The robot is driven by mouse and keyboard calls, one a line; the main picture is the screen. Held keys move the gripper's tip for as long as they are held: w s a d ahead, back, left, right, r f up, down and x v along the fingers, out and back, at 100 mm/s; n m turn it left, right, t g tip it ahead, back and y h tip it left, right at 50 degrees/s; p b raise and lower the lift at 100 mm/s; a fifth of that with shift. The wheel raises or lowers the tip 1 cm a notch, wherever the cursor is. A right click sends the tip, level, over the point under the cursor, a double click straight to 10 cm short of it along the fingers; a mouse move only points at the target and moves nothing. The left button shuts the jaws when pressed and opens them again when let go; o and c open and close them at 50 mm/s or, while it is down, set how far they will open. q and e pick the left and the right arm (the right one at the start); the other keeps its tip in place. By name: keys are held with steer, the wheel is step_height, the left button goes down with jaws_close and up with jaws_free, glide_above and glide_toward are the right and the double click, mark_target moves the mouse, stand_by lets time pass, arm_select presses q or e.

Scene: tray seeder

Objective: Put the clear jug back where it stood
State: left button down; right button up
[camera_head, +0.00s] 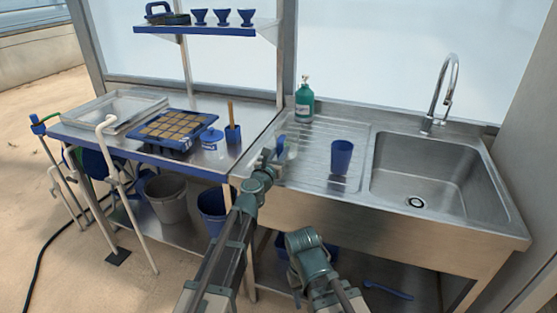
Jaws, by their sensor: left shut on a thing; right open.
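My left gripper (268,158) is shut on the clear jug (291,149), which shows only as a faint see-through shape with a blue part at its top. The jug is at the left end of the ribbed drainboard (328,138), near the edge of the potting table. I cannot tell whether its base touches the steel. My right gripper (303,240) is low in front of the sink unit, apart from the jug. It is open, though its fingers are hard to make out.
A blue cup (341,157) stands on the drainboard right of the jug, and a green bottle (305,101) behind it. The sink basin (430,180) is empty. On the table (255,118) are a seed tray (182,147), a white-blue tub (212,141) and a blue holder (233,134).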

arm_select(q)
steer(key=shift+f, duration=0.7)
arm_select(e)
steer(key=shift+a+f, duration=0.2)
steer(key=shift+f, duration=0.45)
arm_select(q)
steer(key=shift+f+b, duration=0.1)
steer(key=shift+b, duration=0.3)
steer(key=c, duration=0.7)
jaws_free()
arm_select(e)
steer(key=shift+f, duration=0.1)
arm_select(q)
steer(key=shift+s+r, duration=0.1)
steer(key=shift+r, duration=0.1)
steer(key=v, duration=1.2)
